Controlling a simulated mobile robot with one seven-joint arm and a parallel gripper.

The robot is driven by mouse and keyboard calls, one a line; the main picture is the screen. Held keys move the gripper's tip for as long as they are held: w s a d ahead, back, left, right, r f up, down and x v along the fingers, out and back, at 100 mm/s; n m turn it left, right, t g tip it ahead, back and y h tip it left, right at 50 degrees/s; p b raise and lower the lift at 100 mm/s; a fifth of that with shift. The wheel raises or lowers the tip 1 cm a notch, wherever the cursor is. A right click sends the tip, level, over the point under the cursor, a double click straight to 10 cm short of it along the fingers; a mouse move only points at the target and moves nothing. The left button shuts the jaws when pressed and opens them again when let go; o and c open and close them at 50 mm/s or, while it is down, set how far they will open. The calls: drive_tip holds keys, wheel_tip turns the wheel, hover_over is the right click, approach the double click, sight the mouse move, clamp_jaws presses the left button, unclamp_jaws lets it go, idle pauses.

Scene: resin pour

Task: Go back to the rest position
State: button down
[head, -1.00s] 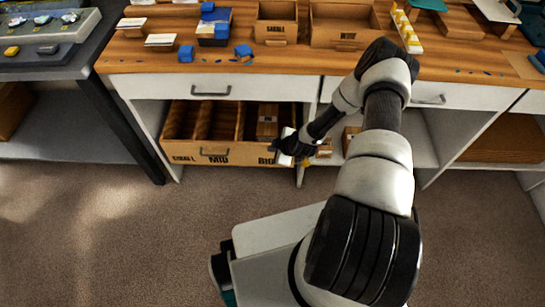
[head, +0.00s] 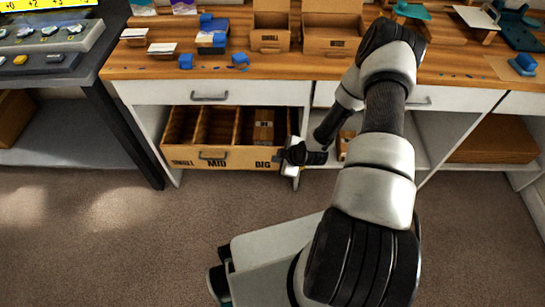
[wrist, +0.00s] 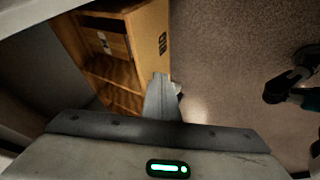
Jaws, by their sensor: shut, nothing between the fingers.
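My gripper (head: 286,156) is shut and empty in the head view, beside the right front corner of the open drawer (head: 228,158). In the wrist view my gripper's closed fingers (wrist: 163,98) overlap the drawer's front edge in the picture; I cannot tell whether they touch it. The drawer has compartments marked SMALL, MID and BIG. A brown box (head: 263,126) stands in the BIG one, and the other compartments look empty. The same drawer fills the upper left of the wrist view (wrist: 150,40).
The wooden worktop (head: 330,66) above the drawer holds cardboard bins (head: 330,42), blue parts (head: 212,40) and small scraps. A dark bench (head: 85,75) stands at the left. The carpet (head: 130,240) in front is clear.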

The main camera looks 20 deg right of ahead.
drive_tip(key=shift+s+d+r, duration=0.15)
drive_tip(key=shift+s+r, duration=0.2)
drive_tip(key=shift+r, duration=0.05)
drive_tip(key=shift+r, duration=0.1)
